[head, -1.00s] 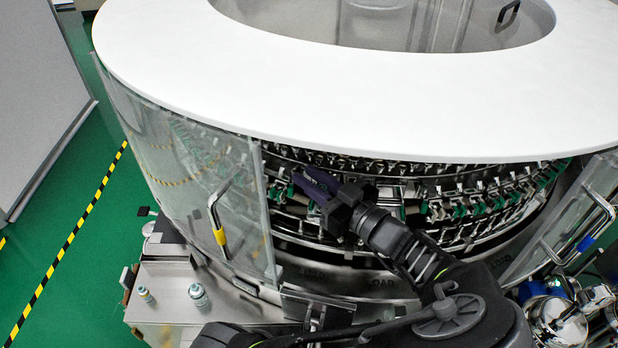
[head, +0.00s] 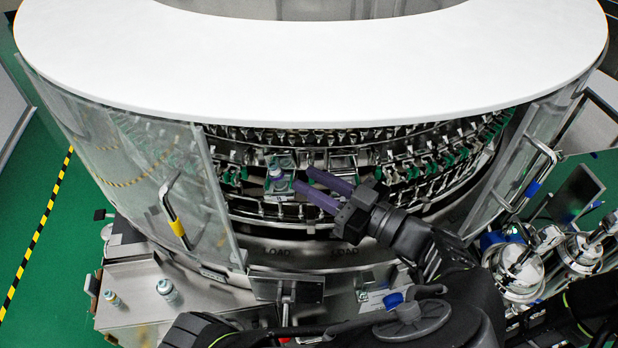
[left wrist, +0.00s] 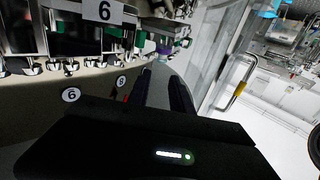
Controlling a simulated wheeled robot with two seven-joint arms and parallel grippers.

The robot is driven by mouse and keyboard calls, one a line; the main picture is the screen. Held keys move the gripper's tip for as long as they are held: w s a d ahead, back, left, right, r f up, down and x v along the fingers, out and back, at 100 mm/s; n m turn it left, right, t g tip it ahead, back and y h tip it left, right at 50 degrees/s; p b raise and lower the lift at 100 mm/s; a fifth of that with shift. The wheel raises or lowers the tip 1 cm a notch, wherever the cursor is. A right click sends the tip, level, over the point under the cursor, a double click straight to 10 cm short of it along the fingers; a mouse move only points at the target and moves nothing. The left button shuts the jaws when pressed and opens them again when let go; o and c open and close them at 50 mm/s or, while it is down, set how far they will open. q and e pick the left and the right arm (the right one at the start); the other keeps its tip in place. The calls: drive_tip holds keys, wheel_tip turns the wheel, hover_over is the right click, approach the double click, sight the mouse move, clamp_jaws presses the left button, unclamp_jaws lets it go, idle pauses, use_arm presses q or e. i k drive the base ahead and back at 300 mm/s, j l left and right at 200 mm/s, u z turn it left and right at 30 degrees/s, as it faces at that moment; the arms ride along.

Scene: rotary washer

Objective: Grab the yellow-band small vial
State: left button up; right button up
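Two small vials stand upright on the steel ledge at the lower left of the head view: a smaller vial (head: 113,299) and a larger vial (head: 167,290). The smaller one looks pale; its band colour is too small to tell. Another vial (head: 277,176) with a purplish band sits in a holder of the rotary washer; it also shows beyond the fingers in the left wrist view (left wrist: 163,48). My left gripper (head: 302,178) has purple fingers, open and empty, just right of that vial and pointing at it. My right gripper is out of view.
The white-topped round washer (head: 300,70) fills the middle. Its clear door (head: 210,200) with a yellow-banded handle (head: 175,215) stands between gripper and ledge. Another door handle (head: 540,165) is at the right, beside metal vessels (head: 520,268). The ledge (head: 135,320) has free room.

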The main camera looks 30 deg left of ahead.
sight(110, 295)
drive_tip(key=k+j, duration=0.1)
drive_tip(key=k, duration=0.4)
drive_tip(key=k+j, duration=0.1)
drive_tip(key=k, duration=0.4)
